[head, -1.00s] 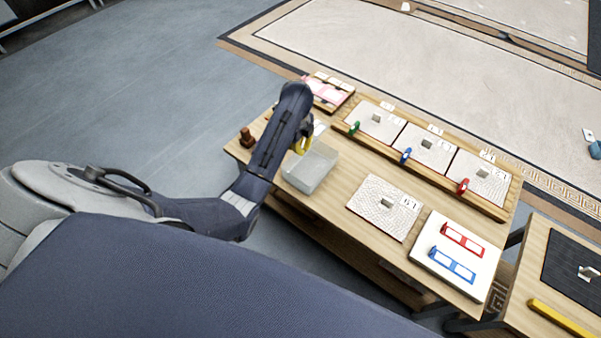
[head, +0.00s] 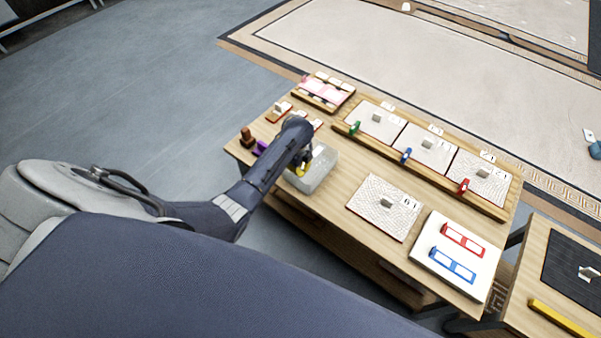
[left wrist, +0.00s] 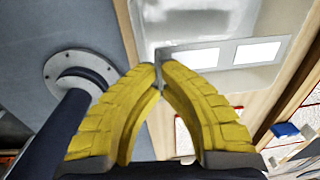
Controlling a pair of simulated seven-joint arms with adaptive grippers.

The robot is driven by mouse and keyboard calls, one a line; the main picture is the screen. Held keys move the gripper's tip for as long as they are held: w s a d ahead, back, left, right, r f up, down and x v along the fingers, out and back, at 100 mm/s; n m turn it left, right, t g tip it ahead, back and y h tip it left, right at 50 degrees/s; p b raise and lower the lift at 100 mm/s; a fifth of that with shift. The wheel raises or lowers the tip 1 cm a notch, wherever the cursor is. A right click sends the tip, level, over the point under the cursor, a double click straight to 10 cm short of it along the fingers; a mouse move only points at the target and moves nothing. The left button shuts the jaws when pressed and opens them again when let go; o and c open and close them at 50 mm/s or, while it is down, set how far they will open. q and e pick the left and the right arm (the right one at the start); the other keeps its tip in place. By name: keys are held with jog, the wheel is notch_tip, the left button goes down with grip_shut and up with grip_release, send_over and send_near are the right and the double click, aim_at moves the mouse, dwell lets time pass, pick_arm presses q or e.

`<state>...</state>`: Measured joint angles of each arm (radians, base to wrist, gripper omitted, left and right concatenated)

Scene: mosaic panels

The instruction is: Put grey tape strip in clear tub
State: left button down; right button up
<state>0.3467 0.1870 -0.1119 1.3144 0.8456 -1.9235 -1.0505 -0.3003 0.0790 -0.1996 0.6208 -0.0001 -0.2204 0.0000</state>
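The clear tub (head: 322,176) stands on the wooden table, just right of my left gripper (head: 301,166) in the head view. In the left wrist view, the yellow fingers (left wrist: 160,70) close together at their tips on the end of the grey tape strip (left wrist: 222,54). The strip has two white windows and sticks out to the right, over the pale inside of the tub (left wrist: 185,18). It appears held above the tub floor, but the exact height cannot be told. In the head view my arm hides the strip. My right gripper is not in view.
A white board (head: 480,267) with a red strip (head: 463,240) and a blue strip (head: 452,266) lies at the right. A textured panel (head: 383,207) lies right of the tub. A long tray of panels (head: 427,152) is behind. A brown stamp-like object (head: 247,137) stands left.

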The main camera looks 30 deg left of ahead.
pick_arm(q)
jog(key=shift+f, duration=1.15)
jog(key=shift+f, duration=0.6)
jog(key=c, duration=2.1)
grip_release()
jog(key=shift+c, duration=0.2)
jog(key=o, duration=0.5)
jog(key=shift+o, duration=0.2)
jog(key=shift+r, duration=0.1)
notch_tip(320, 180, up, 13)
jog(key=shift+s, duration=0.35)
jog(key=shift+a, duration=0.1)
